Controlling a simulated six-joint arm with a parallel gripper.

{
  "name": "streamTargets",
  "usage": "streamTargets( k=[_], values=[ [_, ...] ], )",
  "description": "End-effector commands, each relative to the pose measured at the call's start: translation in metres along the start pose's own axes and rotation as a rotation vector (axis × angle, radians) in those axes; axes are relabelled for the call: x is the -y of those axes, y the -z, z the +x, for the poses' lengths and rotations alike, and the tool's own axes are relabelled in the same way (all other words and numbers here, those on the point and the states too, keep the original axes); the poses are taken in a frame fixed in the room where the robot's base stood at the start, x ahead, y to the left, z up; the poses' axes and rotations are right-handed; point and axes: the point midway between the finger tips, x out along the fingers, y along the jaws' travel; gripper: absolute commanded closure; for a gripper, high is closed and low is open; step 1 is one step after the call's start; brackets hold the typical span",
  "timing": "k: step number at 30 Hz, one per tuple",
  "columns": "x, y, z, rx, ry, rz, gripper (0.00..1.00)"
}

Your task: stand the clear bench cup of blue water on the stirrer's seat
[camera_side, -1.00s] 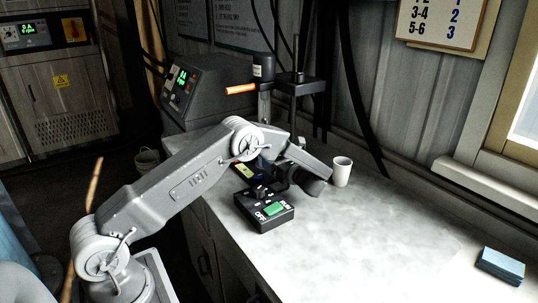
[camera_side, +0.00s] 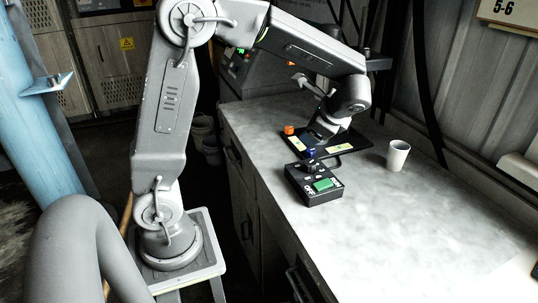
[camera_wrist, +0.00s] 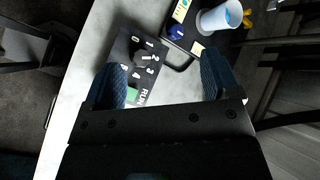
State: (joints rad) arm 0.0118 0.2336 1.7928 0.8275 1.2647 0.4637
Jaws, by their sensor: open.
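In the wrist view a pale, see-through cup (camera_wrist: 213,20) with blue in it appears at the top right, over a dark plate (camera_wrist: 183,45) with yellow labels and a blue knob. Whether it rests on that plate I cannot tell. In the side view my arm hides most of that spot on the dark plate (camera_side: 338,150). I cannot make out the stirrer's seat for certain. My gripper (camera_wrist: 158,65) is open, with nothing between its fingers; the cup lies beyond and to the right of them. It also hangs over the plate area in the side view (camera_side: 325,128).
A black control box (camera_side: 313,190) with a green button and a knob stands in front of the plate. A white cup (camera_side: 397,157) stands to the right. A grey instrument (camera_side: 250,78) and dark cables (camera_side: 428,90) are behind.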

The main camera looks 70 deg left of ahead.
Motion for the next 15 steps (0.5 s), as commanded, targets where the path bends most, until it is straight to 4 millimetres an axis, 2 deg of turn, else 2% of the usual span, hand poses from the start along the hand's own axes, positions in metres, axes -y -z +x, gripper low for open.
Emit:
streamTargets(
  k=[1, 6, 15],
  values=[
    [-0.013, -0.013, -0.015, -0.069, -0.029, -0.078, 0.18],
    [-0.063, -0.042, -0.054, -0.287, -0.153, -0.334, 0.18],
    [-0.146, -0.071, -0.104, -0.628, -0.406, -0.759, 0.18]
  ],
)
